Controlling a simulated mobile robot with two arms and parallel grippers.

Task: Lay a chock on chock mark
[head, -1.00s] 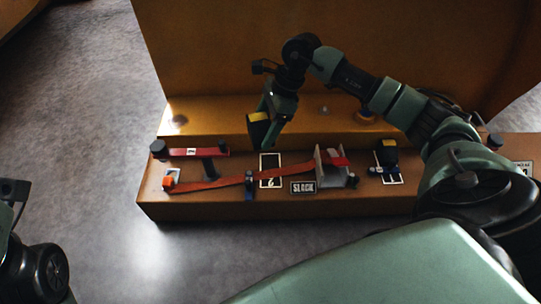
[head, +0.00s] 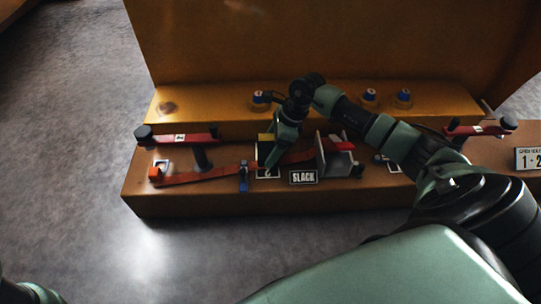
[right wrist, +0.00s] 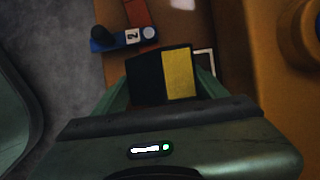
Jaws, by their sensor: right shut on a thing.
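My right gripper (head: 271,158) is shut on a black and yellow chock (right wrist: 163,75). In the head view the chock's yellow top (head: 265,138) shows beside the fingers, low over the white-framed chock mark (head: 262,174) with a 2 on it. The chock and fingers cover much of that mark. In the right wrist view the chock sits between the fingers, and a corner of the white frame (right wrist: 206,58) shows to its right. I cannot tell whether the chock touches the surface. Another white-framed mark (head: 395,168) is mostly hidden by my right arm. My left gripper is out of view.
An orange-red strap (head: 205,178) runs along the brown bench (head: 200,205) through a blue clamp (head: 243,177). Red levers (head: 180,138) and (head: 478,130) lie at both sides.

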